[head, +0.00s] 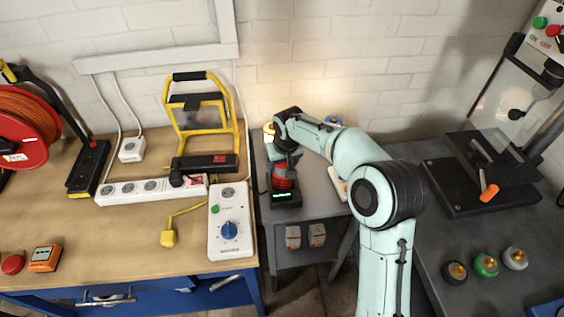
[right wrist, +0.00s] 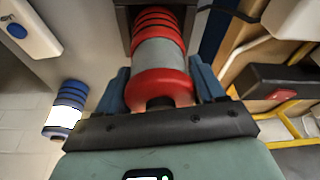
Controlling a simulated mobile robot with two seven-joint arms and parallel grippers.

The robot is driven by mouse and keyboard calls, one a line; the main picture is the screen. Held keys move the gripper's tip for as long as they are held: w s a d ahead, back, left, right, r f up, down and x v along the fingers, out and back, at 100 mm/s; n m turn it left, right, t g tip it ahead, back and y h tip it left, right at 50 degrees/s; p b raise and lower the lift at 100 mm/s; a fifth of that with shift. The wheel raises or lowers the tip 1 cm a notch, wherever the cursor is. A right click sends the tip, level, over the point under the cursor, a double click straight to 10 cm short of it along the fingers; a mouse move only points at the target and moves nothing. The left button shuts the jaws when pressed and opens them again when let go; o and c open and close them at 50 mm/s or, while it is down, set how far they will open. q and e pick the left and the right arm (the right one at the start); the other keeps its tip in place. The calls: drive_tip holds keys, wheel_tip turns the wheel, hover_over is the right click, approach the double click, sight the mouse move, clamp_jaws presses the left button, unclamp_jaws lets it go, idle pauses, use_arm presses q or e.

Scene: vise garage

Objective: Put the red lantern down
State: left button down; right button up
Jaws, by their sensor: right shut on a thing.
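The red lantern (head: 283,178) is at the left part of the grey side table (head: 316,215), over a black base with a green display (head: 286,199). In the right wrist view the lantern (right wrist: 160,88) has red ends and a grey middle, and its far end meets a black part (right wrist: 124,16). I cannot tell whether it rests fully on the base. My right gripper (head: 285,158) is shut on the lantern, with a blue-grey finger on each side in the right wrist view (right wrist: 162,92). My left gripper is not in view.
A blue lantern (right wrist: 68,105) stands beside the wall, partly hidden in the head view (head: 333,119). A white box with a blue button (right wrist: 28,35) is near. The wooden bench (head: 130,240) at left holds a yellow work lamp (head: 199,115) and a power strip (head: 150,190).

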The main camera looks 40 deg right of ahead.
drive_tip(key=shift+f, duration=0.3)
drive_tip(key=o, duration=1.6)
drive_tip(key=shift+o, duration=0.2)
drive_tip(key=shift+r, duration=0.15)
drive_tip(key=p+v, duration=0.1)
drive_tip(key=v, duration=1.1)
drive_tip(key=shift+r, duration=0.25)
